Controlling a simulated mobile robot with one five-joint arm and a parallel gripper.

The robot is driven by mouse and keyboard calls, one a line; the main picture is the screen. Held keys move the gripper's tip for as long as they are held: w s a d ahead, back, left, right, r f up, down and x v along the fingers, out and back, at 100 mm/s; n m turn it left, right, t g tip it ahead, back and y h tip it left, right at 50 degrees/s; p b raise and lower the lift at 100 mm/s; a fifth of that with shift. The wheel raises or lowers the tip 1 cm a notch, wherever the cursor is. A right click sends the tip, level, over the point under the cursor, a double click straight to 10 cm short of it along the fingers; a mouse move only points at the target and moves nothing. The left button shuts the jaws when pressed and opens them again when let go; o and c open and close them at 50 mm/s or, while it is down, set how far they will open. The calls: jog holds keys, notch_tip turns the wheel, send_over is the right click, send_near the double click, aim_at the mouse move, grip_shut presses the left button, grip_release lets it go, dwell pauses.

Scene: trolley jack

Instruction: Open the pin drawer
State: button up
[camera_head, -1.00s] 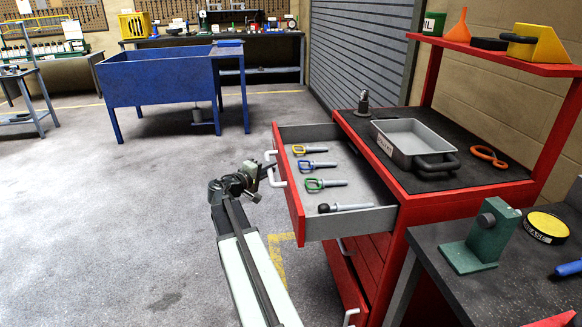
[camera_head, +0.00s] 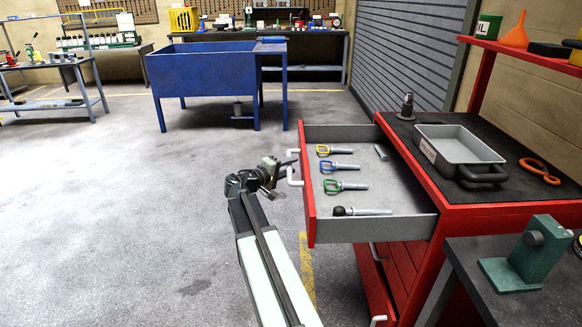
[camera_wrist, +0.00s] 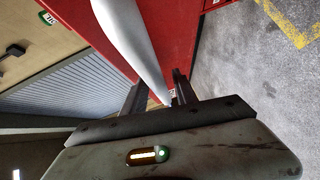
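The pin drawer (camera_head: 309,190) stands pulled far out of the red trolley (camera_head: 405,165). Its red front faces left and its grey inside is in plain view. Several pins with coloured grips, such as the green one (camera_head: 345,186), lie in it. My gripper (camera_head: 284,166) is just left of the drawer's pale handle (camera_head: 293,172). In the wrist view the handle (camera_wrist: 128,38) runs down towards the gap between my two dark fingers (camera_wrist: 160,92). The fingers stand apart, with some space beside the bar, and look open. Their exact contact with the handle is hard to see.
A grey tray (camera_head: 462,152) and an orange tool (camera_head: 539,171) lie on the trolley top. A dark bench with a green block (camera_head: 533,252) stands in front at the right. A blue tub (camera_head: 202,70) stands behind. The floor on the left is clear.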

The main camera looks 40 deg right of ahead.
jog(key=a+r+p, duration=0.1)
jog(key=a, duration=0.6)
jog(key=shift+s+a, duration=0.35)
jog(key=a+f+t+y, duration=0.1)
jog(key=a+f+y, duration=0.4)
jog(key=a, duration=0.5)
jog(key=a+f+y, duration=0.2)
jog(key=a+f, duration=0.6)
jog(key=a, duration=0.3)
jog(key=s+a+f+g+y, duration=0.1)
jog(key=s+a+f+y, duration=0.35)
jog(key=a, duration=0.45)
jog(key=s+a+f+g+y, duration=0.1)
jog(key=s+a+f+y, duration=0.3)
jog(key=a, duration=0.6)
notch_tip(320, 180, up, 20)
jog(key=p, duration=1.8)
jog(key=shift+s+f+n+y, duration=0.15)
jog(key=shift+f+n+y, duration=0.15)
jog(key=shift+y, duration=0.15)
